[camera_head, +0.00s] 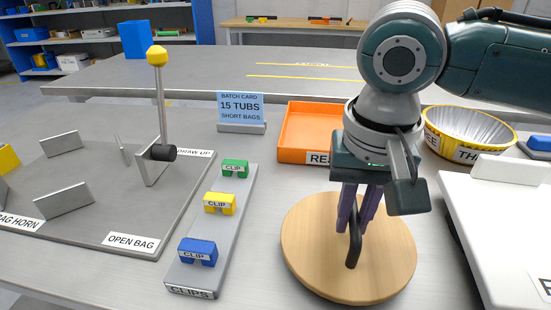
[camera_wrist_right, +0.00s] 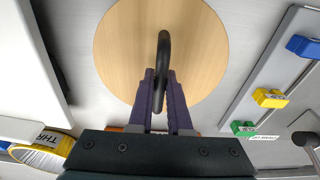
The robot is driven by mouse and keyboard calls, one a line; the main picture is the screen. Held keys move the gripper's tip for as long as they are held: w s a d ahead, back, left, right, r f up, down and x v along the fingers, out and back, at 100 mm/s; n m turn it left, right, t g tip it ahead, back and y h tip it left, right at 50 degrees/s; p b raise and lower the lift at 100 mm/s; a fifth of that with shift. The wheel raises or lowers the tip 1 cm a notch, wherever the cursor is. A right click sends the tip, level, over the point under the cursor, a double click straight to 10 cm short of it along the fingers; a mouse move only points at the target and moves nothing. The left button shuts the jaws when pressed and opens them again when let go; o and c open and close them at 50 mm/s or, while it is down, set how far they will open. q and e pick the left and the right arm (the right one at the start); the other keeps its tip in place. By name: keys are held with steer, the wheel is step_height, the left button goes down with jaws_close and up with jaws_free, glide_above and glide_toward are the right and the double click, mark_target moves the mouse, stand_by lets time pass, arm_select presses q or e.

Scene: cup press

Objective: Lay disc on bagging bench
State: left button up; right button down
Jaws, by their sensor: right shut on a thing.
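The disc (camera_head: 310,245) is a round, pale wooden plate with a dark upright handle at its middle. My right gripper (camera_head: 357,215) points down over it with its purple fingers shut on the handle. In the right wrist view the disc (camera_wrist_right: 120,45) lies flat below the fingers (camera_wrist_right: 163,85), with the black handle between them. The disc is level over the grey bench top (camera_head: 265,180); I cannot tell whether it touches the bench. My left gripper is not in view.
A clip rack (camera_head: 185,265) with blue, yellow and green clips stands left of the disc. An orange tray (camera_head: 305,130) is behind it. A yellow bowl (camera_head: 470,130) is behind right, and a white unit (camera_head: 500,220) stands right. A post with a yellow knob (camera_head: 157,55) rises at left.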

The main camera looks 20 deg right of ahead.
steer(key=shift+f, duration=0.9)
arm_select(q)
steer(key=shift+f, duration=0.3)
arm_select(e)
steer(key=shift+r, duration=0.1)
steer(key=c, duration=0.9)
jaws_free()
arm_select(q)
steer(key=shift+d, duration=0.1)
arm_select(e)
steer(key=shift+o, duration=0.2)
